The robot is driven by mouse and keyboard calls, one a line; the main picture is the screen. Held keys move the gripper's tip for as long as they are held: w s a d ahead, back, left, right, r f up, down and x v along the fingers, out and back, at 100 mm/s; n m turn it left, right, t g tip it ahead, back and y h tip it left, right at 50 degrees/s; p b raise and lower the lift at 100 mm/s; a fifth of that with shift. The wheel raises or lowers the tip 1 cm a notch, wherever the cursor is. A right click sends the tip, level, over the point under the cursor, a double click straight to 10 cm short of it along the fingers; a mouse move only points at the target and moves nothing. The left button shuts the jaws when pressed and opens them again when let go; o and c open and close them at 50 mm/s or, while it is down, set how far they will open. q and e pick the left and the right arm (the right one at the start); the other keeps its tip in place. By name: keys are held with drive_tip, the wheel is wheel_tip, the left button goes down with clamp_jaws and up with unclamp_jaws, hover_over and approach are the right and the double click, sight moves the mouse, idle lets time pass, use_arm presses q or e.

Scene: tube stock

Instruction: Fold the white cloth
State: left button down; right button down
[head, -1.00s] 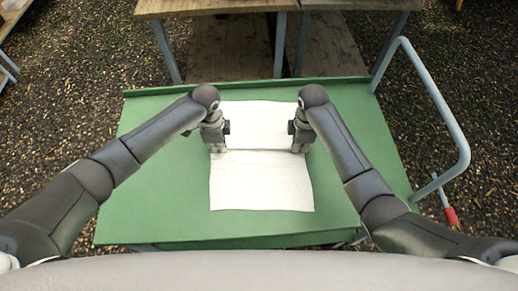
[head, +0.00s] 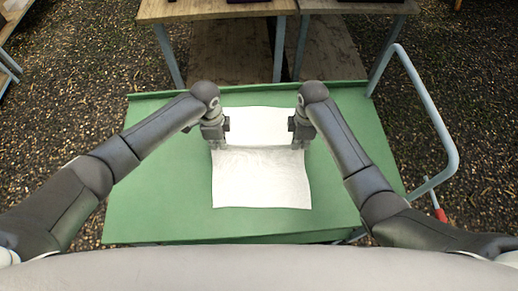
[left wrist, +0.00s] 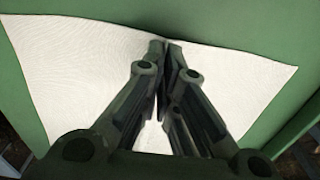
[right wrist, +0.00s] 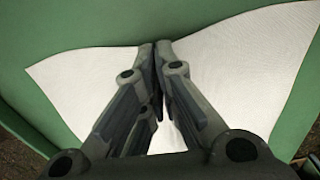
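The white cloth (head: 262,180) lies on a green table top, with a line across it between my two grippers. The part nearer me shows faint ripples; the far part looks smoother. My left gripper (head: 217,146) is at the cloth's left side on that line. In the left wrist view its fingertips (left wrist: 165,43) are together on the cloth's edge, which dips in where they pinch it. My right gripper (head: 300,146) is at the right side. In the right wrist view its fingertips (right wrist: 154,44) are likewise closed on the cloth's edge. The fingers hide the pinched bits.
The green table (head: 150,200) is bare around the cloth, with a raised lip at its far edge. A grey-blue tube handle (head: 440,125) rises on the right. Wooden benches (head: 215,10) stand behind. The ground is brown gravel.

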use_arm(q)
drive_tip(key=shift+r, duration=0.25)
use_arm(e)
drive_tip(key=shift+r, duration=0.2)
